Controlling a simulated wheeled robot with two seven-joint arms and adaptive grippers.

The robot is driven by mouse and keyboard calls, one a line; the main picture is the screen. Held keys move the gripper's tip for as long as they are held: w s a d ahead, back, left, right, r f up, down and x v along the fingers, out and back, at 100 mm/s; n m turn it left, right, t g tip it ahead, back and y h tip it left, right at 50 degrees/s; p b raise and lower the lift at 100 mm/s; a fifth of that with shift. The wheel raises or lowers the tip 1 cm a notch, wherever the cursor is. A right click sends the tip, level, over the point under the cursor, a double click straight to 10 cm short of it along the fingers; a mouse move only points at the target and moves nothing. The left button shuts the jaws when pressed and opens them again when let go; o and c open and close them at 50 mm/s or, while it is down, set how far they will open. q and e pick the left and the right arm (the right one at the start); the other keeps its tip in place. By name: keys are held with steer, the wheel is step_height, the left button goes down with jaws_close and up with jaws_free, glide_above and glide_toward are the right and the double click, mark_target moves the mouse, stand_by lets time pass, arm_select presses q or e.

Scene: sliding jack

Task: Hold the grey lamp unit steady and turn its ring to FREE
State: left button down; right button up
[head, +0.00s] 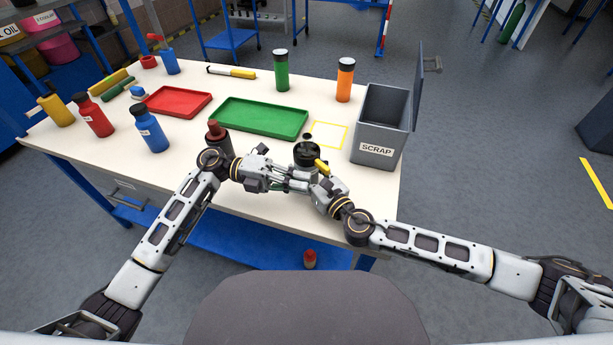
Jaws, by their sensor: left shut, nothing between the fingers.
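The lamp unit appears to be the small round thing with a black top (306,153) near the table's front edge, with a yellow piece (321,166) at its right side. Its lower body is hidden behind my grippers, and no ring marking can be read. My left gripper (297,186) comes from the left and is shut and empty, its tips just in front of the unit. My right gripper (315,176) comes from the right and is close against the unit's front right. Its fingers are too small and overlapped to tell whether they grip it.
A dark cylinder with a red-brown top (214,130) stands behind my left wrist. A green tray (262,118), a red tray (178,102) and a yellow outlined square (330,136) lie behind. The grey SCRAP bin (378,149) stands close on the right. Bottles stand left and back.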

arm_select(q)
steer(key=s+v, duration=0.1)
steer(key=v, duration=0.9)
steer(key=shift+s+a, duration=0.2)
steer(key=shift+a, duration=0.05)
arm_select(e)
steer(key=shift+w+d, duration=0.1)
steer(key=o, duration=1.3)
steer(key=shift+d, duration=0.1)
steer(key=shift+v, duration=6)
